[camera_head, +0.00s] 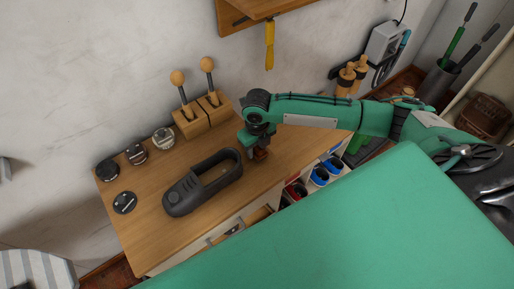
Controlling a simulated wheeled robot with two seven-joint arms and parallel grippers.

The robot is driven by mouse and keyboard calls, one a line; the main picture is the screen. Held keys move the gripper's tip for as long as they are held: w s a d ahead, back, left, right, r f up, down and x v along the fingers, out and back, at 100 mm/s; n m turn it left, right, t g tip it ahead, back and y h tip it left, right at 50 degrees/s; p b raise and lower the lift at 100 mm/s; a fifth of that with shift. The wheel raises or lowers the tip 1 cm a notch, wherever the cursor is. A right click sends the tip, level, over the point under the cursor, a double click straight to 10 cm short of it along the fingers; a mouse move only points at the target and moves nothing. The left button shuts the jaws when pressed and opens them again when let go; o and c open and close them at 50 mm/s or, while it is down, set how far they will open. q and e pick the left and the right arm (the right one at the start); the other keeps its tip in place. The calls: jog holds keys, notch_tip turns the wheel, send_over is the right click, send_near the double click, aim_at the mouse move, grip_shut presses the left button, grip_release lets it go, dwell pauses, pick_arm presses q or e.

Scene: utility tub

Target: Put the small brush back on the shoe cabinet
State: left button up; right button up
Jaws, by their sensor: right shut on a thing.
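My right gripper (258,138) points down over the wooden top of the shoe cabinet (140,208), near its right part. It is shut on a small brown thing, which looks like the small brush (261,155). The brush is at or just above the cabinet top; I cannot tell whether it touches. The jaws and arm hide part of it. My left gripper is not in view.
A dark grey shoe-shaped tray (203,183) lies left of my right gripper. Two wooden blocks with round-knobbed handles (203,113) stand behind it. Several round tins (136,153) sit at the left. Shoes (319,175) show below the cabinet top. Bare wood lies right of the gripper.

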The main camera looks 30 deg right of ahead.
jog(key=shift+f, duration=0.55)
jog(key=shift+f, duration=0.15)
jog(key=o, duration=0.9)
notch_tip(320, 180, up, 12)
jog(key=shift+d+r+b, duration=0.1)
jog(key=shift+r+b, duration=0.1)
jog(key=shift+b, duration=0.8)
